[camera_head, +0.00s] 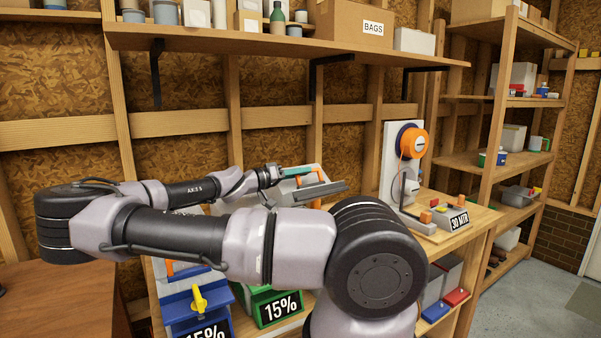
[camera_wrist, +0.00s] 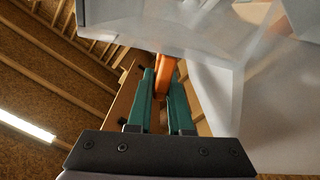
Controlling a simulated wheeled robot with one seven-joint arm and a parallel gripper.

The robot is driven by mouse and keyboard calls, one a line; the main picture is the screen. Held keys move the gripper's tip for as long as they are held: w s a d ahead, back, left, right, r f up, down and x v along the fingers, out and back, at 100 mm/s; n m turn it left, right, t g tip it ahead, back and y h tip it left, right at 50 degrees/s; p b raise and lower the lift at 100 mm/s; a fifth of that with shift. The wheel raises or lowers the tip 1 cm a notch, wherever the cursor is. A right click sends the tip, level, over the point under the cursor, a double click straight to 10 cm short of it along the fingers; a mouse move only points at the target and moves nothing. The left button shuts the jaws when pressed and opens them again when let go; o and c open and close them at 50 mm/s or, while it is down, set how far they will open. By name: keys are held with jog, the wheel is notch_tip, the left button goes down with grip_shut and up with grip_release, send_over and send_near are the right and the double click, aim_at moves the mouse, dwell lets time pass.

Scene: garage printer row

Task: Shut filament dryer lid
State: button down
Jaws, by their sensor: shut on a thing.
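My gripper (camera_head: 303,170) is in the middle of the head view, its teal fingers reaching right to a raised grey lid (camera_head: 325,190). In the wrist view my gripper (camera_wrist: 162,82) is shut on an orange handle (camera_wrist: 164,70) at the lid's edge. The lid looks pale and see-through there (camera_wrist: 150,32). In the head view the lid stands tilted above the shelf, with the orange handle (camera_head: 308,177) near its upper edge. A green box (camera_head: 262,296) marked 15% is below, mostly hidden by my arm, so I cannot tell how the lid joins it.
A loaded wall shelf (camera_head: 240,42) overhangs the area.

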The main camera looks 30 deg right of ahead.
jog(key=c, duration=0.9)
grip_release()
jog(key=shift+o, duration=0.2)
jog(key=a, duration=1)
jog(key=shift+s+a, duration=0.15)
jog(key=shift+a, duration=0.25)
